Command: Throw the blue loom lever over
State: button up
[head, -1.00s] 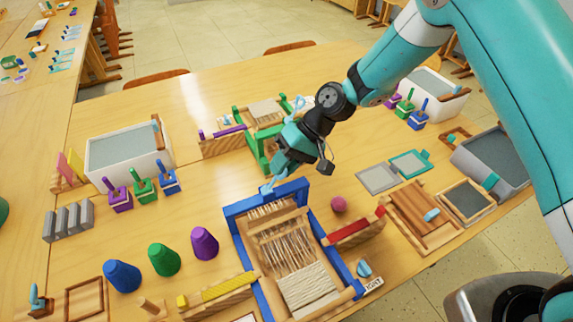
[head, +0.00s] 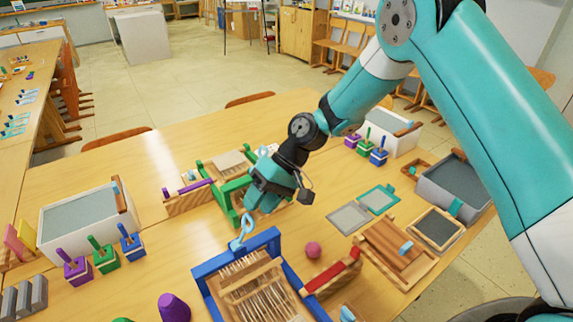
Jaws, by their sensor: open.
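The blue loom (head: 208,272) stands at the front of the table, with pale warp threads in a wooden inner frame; its near part is cut off by the lower picture edge. A light-blue lever (head: 238,244) rises from its far blue beam, left of the middle. My gripper (head: 257,208) is open and points down just behind and above that beam. Its fingertips are close to the lever's top; I cannot tell whether they touch it.
A green loom (head: 228,204) stands close behind my gripper. A pink ball (head: 313,249) and a red-topped wooden rack (head: 333,275) lie right of the blue loom. A purple cone (head: 172,308) stands to the left.

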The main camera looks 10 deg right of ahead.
jog(key=b+v, duration=0.1)
jog(key=v, duration=1.2)
jog(key=shift+w+d+r, duration=0.1)
jog(key=shift+w+r, duration=0.05)
